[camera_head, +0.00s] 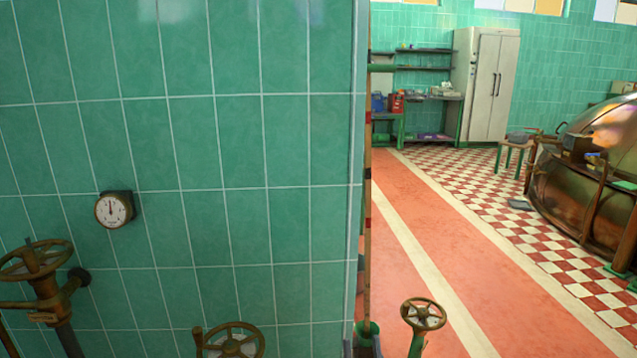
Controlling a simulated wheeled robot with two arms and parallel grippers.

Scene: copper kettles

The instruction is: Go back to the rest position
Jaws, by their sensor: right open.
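I can make out neither of my grippers in the head view, so I cannot see where they are or whether they hold anything. The view is filled on the left by a green tiled wall (230,150), with an open hall to its right.
Valve wheels stand at the lower left (38,262), bottom (230,340) and bottom middle (423,315). A round gauge (113,210) is on the wall. The red floor lane (400,235) is clear. A copper kettle (565,195) stands right; a white cabinet (488,85) stands behind.

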